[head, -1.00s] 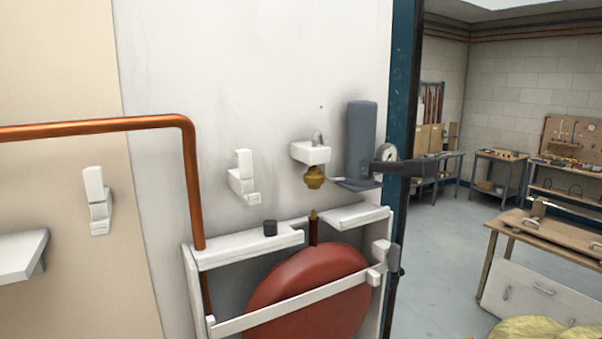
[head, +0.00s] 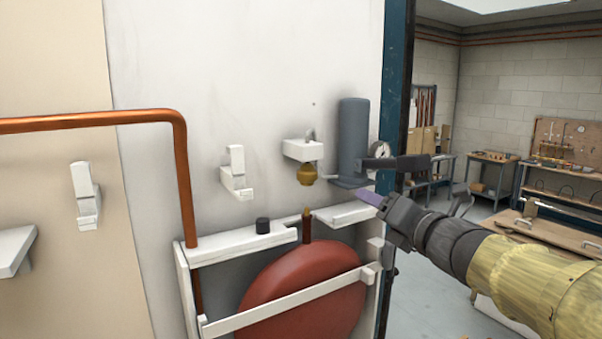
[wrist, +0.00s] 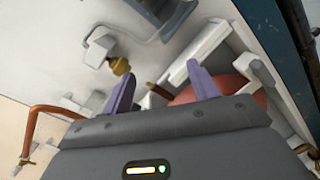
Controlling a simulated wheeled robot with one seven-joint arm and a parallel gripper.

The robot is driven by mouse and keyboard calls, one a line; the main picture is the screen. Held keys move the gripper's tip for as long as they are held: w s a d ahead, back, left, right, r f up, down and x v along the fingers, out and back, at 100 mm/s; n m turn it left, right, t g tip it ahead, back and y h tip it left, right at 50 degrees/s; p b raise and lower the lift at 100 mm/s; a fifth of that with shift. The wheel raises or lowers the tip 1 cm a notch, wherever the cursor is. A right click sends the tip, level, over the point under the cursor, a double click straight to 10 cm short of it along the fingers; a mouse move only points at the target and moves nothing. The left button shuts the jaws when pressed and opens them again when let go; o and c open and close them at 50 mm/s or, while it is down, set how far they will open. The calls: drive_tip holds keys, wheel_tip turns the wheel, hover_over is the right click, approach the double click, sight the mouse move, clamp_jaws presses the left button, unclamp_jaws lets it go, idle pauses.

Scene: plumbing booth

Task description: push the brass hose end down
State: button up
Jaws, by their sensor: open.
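The brass hose end (head: 307,175) hangs under a small white wall bracket (head: 303,149) in the head view. A brass-tipped stub (head: 307,224) stands on top of the red tank (head: 305,293), below the hose end. My gripper (head: 366,197) is right of the hose end and slightly lower, apart from it. In the wrist view its purple fingers (wrist: 162,82) are spread with nothing between them.
A grey cylinder (head: 353,137) with a gauge (head: 379,150) and a dark handle (head: 400,163) stands close above my gripper. A white frame (head: 185,290) surrounds the red tank. A copper pipe (head: 181,180) runs down on the left. Open wall lies between.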

sight(310, 171)
drive_tip(key=s+a+r+n+g+y, duration=0.2)
drive_tip(key=s+a+r+n+y, duration=0.1)
drive_tip(key=n, duration=0.7)
drive_tip(key=shift+s+r+n+g+y, duration=0.3)
drive_tip(key=shift+s+r+n+y, duration=0.25)
drive_tip(key=shift+r, duration=0.3)
drive_tip(key=shift+w+a, duration=0.15)
drive_tip(key=p+x, duration=0.7)
drive_tip(key=x, duration=1)
drive_tip(key=shift+a, duration=0.1)
drive_tip(key=shift+w, duration=0.1)
drive_tip(key=shift+c, duration=0.4)
